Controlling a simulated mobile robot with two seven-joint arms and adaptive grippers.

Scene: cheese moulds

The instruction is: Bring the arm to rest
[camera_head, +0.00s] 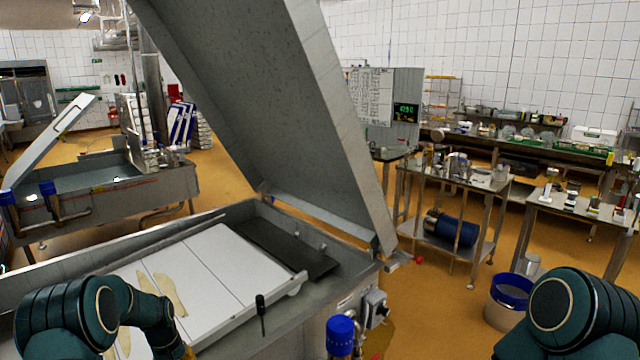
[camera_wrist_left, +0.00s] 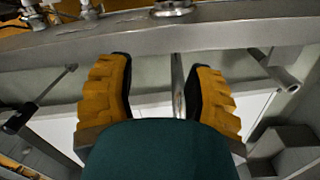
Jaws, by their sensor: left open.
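My left arm (camera_head: 125,310) is bent low at the bottom left of the head view, over the near side of an open metal vat (camera_head: 345,275). My left gripper (camera_wrist_left: 158,65) shows in the left wrist view with its two orange ribbed fingers apart. It is open, facing the vat's metal rim (camera_wrist_left: 225,35). A thin metal strip (camera_wrist_left: 178,88) shows between the fingers; I cannot tell that they touch it. In the head view this gripper is mostly hidden. My right arm (camera_head: 565,315) is at the bottom right, and its gripper is out of view.
White boards (camera_head: 225,265) with pale flat pieces (camera_head: 170,295) lie in the vat. A black-handled tool (camera_head: 261,305) stands by them. The raised lid (camera_head: 265,110) slants overhead. A blue-topped bucket (camera_head: 510,290) and steel tables (camera_head: 455,185) stand right, with open floor between.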

